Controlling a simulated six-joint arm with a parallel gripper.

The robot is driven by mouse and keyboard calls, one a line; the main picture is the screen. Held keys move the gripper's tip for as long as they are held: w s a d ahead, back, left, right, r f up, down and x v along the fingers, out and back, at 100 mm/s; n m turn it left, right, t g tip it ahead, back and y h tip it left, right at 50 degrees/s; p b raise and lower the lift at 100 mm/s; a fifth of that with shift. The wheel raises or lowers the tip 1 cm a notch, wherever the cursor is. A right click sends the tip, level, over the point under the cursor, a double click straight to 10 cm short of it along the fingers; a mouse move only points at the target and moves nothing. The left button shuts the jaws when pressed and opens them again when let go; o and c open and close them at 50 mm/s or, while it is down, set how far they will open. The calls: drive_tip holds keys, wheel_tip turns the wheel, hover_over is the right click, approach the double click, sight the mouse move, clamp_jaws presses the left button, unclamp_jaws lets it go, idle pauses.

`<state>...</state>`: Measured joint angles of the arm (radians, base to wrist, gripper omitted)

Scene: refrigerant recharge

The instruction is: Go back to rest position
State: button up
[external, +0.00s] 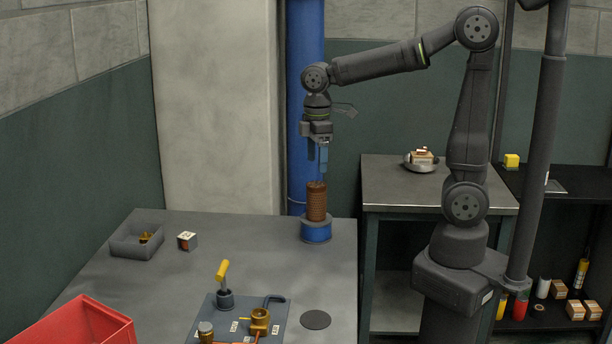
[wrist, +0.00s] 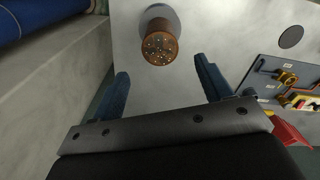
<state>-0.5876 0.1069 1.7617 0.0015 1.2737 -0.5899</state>
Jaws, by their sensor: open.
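My gripper (external: 318,160) points down above a brown ribbed cylinder (external: 316,201) that stands in a blue round base (external: 316,231) at the table's back right edge. In the wrist view my gripper (wrist: 165,85) has its two blue fingers wide apart with nothing between them. The brown cylinder (wrist: 160,48) shows there beyond the fingers, its dotted top facing the camera. In the external view the fingertips are close to the cylinder's top; I cannot tell the exact gap.
On the grey table (external: 190,275) are a grey tray (external: 125,246), a small box (external: 187,241), a panel with brass fittings and a yellow-handled valve (external: 222,271), a dark disc (external: 315,320) and a red bin (external: 75,335). A blue column (external: 304,100) stands close behind my gripper.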

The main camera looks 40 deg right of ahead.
sight(316, 184)
wheel_tip(316, 184, down, 12)
drive_tip(key=shift+f, duration=0.25)
wheel_tip(316, 184, up, 2)
drive_tip(key=shift+r, duration=0.7)
drive_tip(key=shift+f, duration=0.1)
